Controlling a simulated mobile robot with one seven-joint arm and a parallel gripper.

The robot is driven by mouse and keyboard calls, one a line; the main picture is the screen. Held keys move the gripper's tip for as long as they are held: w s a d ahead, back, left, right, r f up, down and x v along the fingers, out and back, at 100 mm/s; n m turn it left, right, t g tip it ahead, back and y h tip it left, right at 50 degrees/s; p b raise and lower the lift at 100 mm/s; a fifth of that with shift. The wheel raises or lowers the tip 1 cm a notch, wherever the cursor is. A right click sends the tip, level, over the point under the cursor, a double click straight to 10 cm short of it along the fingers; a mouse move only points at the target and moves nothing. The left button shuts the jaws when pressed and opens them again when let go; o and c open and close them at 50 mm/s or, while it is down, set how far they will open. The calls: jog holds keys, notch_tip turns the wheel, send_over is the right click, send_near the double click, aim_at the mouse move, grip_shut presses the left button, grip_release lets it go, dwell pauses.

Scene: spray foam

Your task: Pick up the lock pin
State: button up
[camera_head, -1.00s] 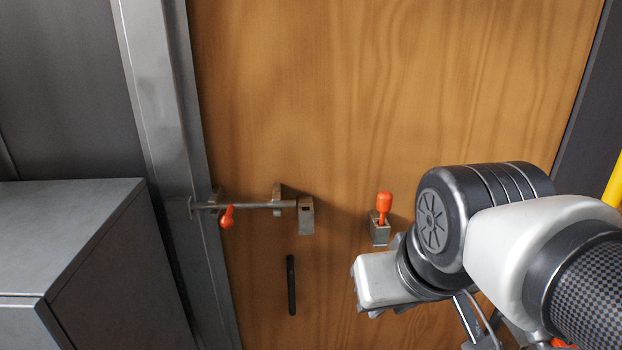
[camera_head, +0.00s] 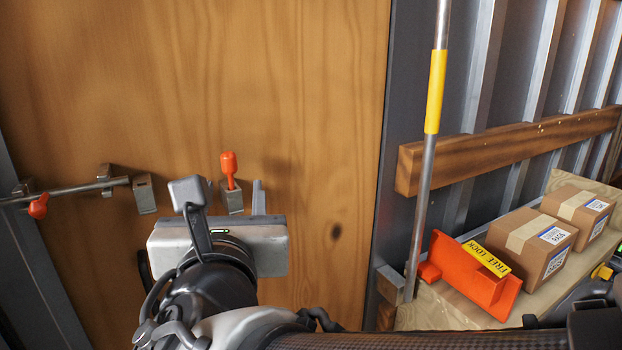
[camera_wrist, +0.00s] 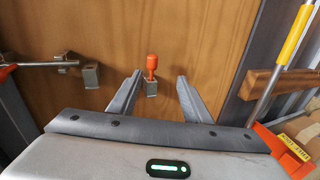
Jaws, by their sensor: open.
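The lock pin (camera_head: 229,168) has an orange handle and stands upright in a small grey metal holder (camera_head: 233,200) on the wooden door. In the wrist view the lock pin (camera_wrist: 152,65) shows ahead, between the lines of the two fingers. My gripper (camera_head: 226,195) is in front of the door, close to the holder, with its fingers apart. In the wrist view my gripper (camera_wrist: 159,84) is open and empty, its fingertips on either side of the holder. I cannot tell how far the tips are from the door. The pin's lower end is hidden in the holder.
A sliding bolt (camera_head: 75,190) with an orange knob (camera_head: 38,206) lies across the door's left edge. At right are a pole with a yellow band (camera_head: 435,92), an orange "FREE LOCK" box (camera_head: 470,275) and cardboard boxes (camera_head: 535,240) on a wooden shelf.

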aim_at(228, 156)
jog(key=shift+n+y, duration=0.3)
jog(key=shift+n, duration=0.2)
jog(key=x, duration=0.5)
jog(key=a+x, duration=0.1)
jog(key=x, duration=1.1)
jog(key=shift+a+r, duration=0.2)
jog(key=shift+r, duration=0.05)
grip_shut()
jog(key=shift+r, duration=0.1)
